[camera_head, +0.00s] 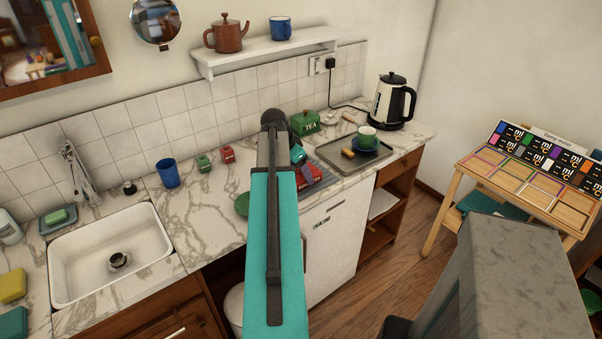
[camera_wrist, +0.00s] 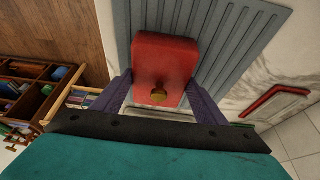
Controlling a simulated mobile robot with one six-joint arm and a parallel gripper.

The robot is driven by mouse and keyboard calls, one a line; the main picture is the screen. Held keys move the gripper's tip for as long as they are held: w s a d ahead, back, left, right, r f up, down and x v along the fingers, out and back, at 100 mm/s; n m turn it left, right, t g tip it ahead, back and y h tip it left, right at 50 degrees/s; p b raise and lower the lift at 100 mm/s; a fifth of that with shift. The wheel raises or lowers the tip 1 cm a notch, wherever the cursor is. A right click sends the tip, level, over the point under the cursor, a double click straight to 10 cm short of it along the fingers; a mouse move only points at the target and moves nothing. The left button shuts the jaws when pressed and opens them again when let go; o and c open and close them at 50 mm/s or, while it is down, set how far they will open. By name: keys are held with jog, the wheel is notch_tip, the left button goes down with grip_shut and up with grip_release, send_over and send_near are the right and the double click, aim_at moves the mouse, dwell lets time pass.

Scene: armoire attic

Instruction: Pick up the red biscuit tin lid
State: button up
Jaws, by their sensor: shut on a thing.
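The red biscuit tin lid (camera_wrist: 165,55) is a red, rounded-cornered block shape with a small brass knob, seen in the wrist view. My gripper (camera_wrist: 158,92) is shut on it, with one purple finger at each side. The lid is over a grey ridged surface (camera_wrist: 240,35); I cannot tell whether it touches it. In the head view my arm hides most of the gripper, and a red shape (camera_head: 309,174) shows just right of the arm, over the counter's front part. A red-rimmed shape (camera_wrist: 275,100) lies on the marble at the right of the wrist view.
A green tea tin (camera_head: 305,123) and a kettle (camera_head: 391,102) stand behind. A blue cup (camera_head: 168,173) and small red and green tins are left. The sink (camera_head: 110,250) is far left.

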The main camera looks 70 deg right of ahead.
jog(key=shift+r+b, duration=0.5)
jog(key=shift+r, duration=0.85)
jog(key=shift+s+a+r, duration=0.15)
jog(key=shift+a+r, duration=0.05)
jog(key=s+a+r+b, duration=0.1)
jog(key=s+a+b, duration=0.6)
jog(key=s+a, duration=0.3)
jog(key=shift+s+a+r, duration=0.2)
jog(key=shift+a, duration=0.55)
jog(key=shift+r, duration=0.1)
